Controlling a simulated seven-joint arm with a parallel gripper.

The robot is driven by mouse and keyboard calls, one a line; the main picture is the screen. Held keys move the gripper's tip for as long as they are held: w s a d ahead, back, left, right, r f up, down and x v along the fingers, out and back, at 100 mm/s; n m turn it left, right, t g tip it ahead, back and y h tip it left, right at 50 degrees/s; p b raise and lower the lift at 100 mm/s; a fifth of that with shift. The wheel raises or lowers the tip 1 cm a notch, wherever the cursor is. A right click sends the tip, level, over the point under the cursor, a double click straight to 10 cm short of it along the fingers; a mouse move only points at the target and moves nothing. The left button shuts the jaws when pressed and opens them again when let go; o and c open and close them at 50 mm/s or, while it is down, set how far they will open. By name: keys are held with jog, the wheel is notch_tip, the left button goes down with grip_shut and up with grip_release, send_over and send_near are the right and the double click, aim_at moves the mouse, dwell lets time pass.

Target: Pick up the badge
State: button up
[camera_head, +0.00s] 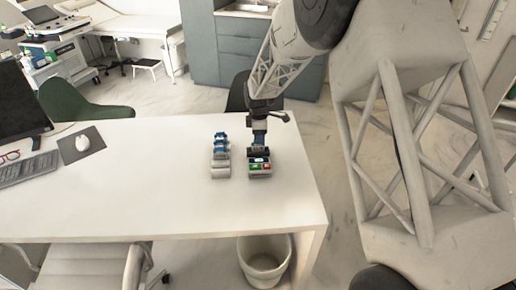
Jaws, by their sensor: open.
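My gripper (259,143) points down over the right part of the white desk (140,190). It is open, just above or at the back end of a small grey holder (260,176) with blue-white, green and red pieces on it. One of these small flat pieces may be the badge, but they are too small to tell which. I cannot tell whether the fingers touch any piece; the fingertips are small and partly merge with the dark items there.
A second grey holder (219,172) with blue items stands just left of the first. The desk's middle is clear. A bin (263,262) stands below.

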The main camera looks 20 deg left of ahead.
jog(key=shift+f, duration=0.1)
jog(key=shift+a+f, duration=0.15)
jog(key=shift+f, duration=2.35)
grip_shut()
jog(key=shift+r, duration=0.1)
jog(key=shift+r, duration=4.95)
jog(key=shift+a, duration=0.1)
